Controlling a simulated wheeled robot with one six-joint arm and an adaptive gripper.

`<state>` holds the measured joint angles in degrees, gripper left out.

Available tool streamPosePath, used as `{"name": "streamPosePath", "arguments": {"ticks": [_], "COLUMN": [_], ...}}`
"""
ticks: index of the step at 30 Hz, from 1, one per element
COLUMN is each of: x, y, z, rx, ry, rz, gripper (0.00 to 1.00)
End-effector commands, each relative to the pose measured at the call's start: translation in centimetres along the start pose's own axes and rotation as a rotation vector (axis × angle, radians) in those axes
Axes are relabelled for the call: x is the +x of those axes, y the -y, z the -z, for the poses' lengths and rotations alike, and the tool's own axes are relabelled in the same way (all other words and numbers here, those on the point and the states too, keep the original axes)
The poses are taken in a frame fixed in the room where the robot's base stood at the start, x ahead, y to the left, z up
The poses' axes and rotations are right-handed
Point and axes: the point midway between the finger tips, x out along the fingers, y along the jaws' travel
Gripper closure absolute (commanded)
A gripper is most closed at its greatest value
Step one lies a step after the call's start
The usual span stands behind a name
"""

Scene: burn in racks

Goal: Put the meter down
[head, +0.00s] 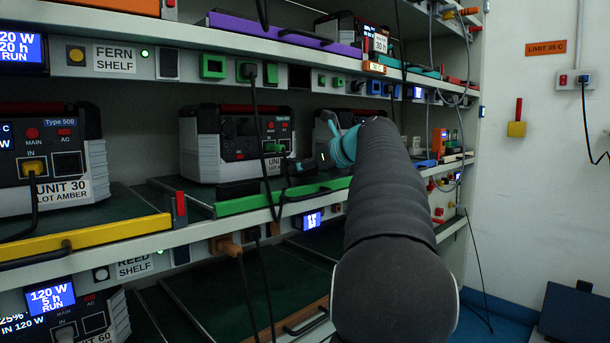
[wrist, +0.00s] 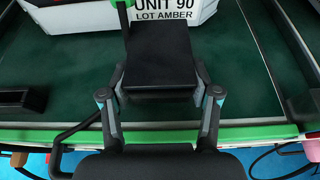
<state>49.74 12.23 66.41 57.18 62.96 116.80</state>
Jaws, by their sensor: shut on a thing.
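My gripper (wrist: 160,78) is shut on a flat black block, which I take to be the meter (wrist: 160,48). The block sits between the two fingers, over the dark green tray in front of the unit labelled UNIT 90 (wrist: 165,14). I cannot tell whether its underside touches the tray. In the head view my gripper (head: 308,166) is small and dark, at the front of the middle shelf, right of the unit's label. The meter cannot be made out clearly there.
A green tray front (wrist: 250,134) with a black handle runs beneath my gripper. Another black block (wrist: 22,100) lies on the tray to the left. UNIT 30 (head: 60,150) stands left on a yellow-fronted tray (head: 90,238). Cables hang before the shelves.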

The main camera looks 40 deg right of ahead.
Motion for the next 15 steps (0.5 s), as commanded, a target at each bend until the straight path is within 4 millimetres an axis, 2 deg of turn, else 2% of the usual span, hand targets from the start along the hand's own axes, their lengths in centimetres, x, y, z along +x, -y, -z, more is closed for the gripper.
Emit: {"name": "streamPosePath", "arguments": {"ticks": [1,2,4,15], "x": [0.8,0.9,1.0,1.1], "y": [-0.1,0.0,0.0,0.0], "z": [-0.1,0.8,1.3,1.4], "rx": [0.000,0.002,0.000,0.001], "ry": [0.001,0.000,0.001,0.000], "rz": [-0.002,0.000,0.000,0.000], "gripper": [0.94,0.94,0.94,0.94]}}
